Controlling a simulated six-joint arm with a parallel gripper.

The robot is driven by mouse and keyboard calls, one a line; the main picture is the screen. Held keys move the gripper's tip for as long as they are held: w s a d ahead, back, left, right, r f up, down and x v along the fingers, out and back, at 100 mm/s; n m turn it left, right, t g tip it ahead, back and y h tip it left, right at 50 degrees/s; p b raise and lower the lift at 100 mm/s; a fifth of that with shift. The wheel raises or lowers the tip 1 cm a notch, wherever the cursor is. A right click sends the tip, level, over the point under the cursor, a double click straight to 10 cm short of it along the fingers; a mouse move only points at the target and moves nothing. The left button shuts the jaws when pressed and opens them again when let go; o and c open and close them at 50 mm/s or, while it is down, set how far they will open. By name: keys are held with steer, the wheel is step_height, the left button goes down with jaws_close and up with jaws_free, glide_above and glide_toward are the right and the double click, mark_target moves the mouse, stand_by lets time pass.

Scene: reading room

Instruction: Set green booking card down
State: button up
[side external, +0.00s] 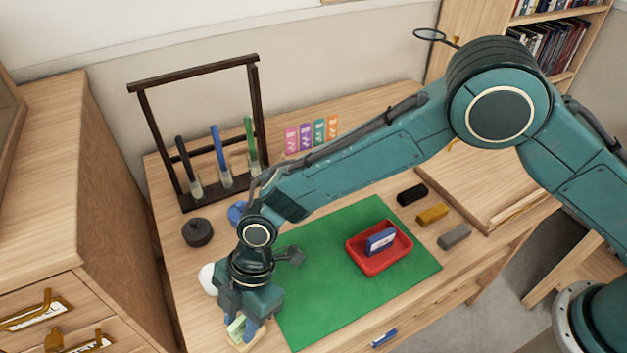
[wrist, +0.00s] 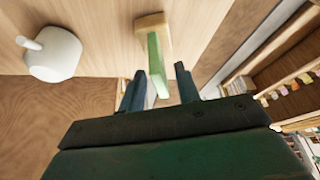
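The green booking card (wrist: 156,60) stands on edge in a small pale wooden holder (wrist: 152,22) in the wrist view. My gripper (wrist: 158,84) is open, with one finger on each side of the card and a visible gap to each. In the side view the card (side external: 236,326) and holder (side external: 244,342) are at the table's near left edge, partly hidden under my gripper (side external: 240,328). A red tray (side external: 356,262) on the green mat (side external: 318,318) holds a blue and white card (side external: 380,241).
A white rounded object with a spout or handle (wrist: 55,55) is close to the holder. A dark frame (side external: 150,128) with colored pens stands at the back left. Black, yellow and grey blocks (side external: 432,214) lie right of the mat. Another blue card (side external: 384,338) is at the front edge.

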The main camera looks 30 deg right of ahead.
steer(key=v, duration=1)
steer(key=shift+r, duration=0.1)
stand_by(0.3)
steer(key=d+r+m+t, duration=0.2)
steer(key=d+r+m, duration=0.3)
steer(key=d+r, duration=0.55)
steer(key=d+r+m+t, duration=0.2)
steer(key=d+r+m, duration=0.45)
steer(key=d, duration=0.65)
steer(key=s+d+r+m+t+h, duration=0.1)
steer(key=s+d+m+h, duration=0.1)
steer(key=s+d+m, duration=0.3)
steer(key=s+d+r+m+t+h, duration=0.2)
steer(key=s+d+m, duration=0.4)
steer(key=s+d, duration=0.5)
steer(key=d, duration=0.4)
steer(key=shift+s+r, duration=0.3)
steer(key=shift+s, duration=0.05)
